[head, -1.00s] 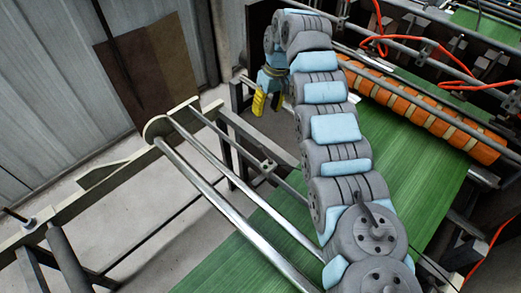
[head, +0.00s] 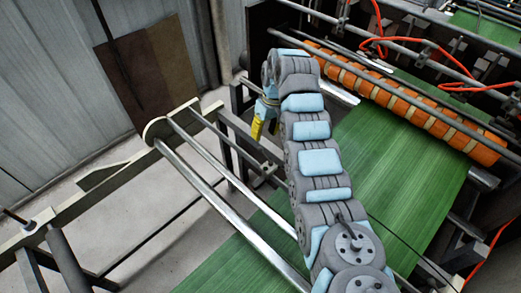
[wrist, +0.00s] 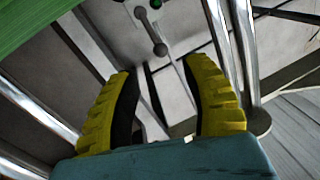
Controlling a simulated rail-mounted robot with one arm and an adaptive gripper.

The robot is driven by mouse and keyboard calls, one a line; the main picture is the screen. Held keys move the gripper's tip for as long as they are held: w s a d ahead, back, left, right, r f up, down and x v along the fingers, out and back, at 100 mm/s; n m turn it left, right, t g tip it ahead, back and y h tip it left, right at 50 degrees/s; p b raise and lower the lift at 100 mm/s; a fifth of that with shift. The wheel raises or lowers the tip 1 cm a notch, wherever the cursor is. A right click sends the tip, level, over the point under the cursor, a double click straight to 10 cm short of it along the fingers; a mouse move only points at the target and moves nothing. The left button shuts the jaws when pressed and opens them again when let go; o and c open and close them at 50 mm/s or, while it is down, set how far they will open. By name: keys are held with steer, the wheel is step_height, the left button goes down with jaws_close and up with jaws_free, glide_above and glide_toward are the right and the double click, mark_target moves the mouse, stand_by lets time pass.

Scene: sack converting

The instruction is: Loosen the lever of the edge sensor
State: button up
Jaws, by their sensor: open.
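My gripper (wrist: 160,68) is open and empty, with its two yellow ribbed fingers wide apart in the wrist view. Beyond the fingertips, near the top middle, is a small grey lever with a round knob (wrist: 160,48). It joins a pale bracket with a green dot, which looks like the edge sensor (wrist: 144,13). The knob lies in line with the gap between the fingers, apart from both. In the head view my gripper (head: 258,128) hangs above the rail, up and left of a small clamp (head: 267,168); the lever itself is too small to make out there.
Shiny rollers (head: 215,200) run along the left of the green web (head: 410,155). They also show beside the fingers in the wrist view (wrist: 243,50). An orange striped roller (head: 420,98) and red hoses lie at the back right. The floor left of the frame is clear.

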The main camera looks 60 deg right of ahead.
mark_target(261, 148)
steer(key=f, duration=0.2)
steer(key=a+f, duration=0.1)
steer(key=f, duration=0.2)
steer(key=f+p, duration=0.1)
steer(key=f, duration=0.2)
steer(key=shift+w+a+f, duration=0.1)
steer(key=shift+w+a, duration=0.15)
steer(key=shift+w, duration=0.15)
jaws_close()
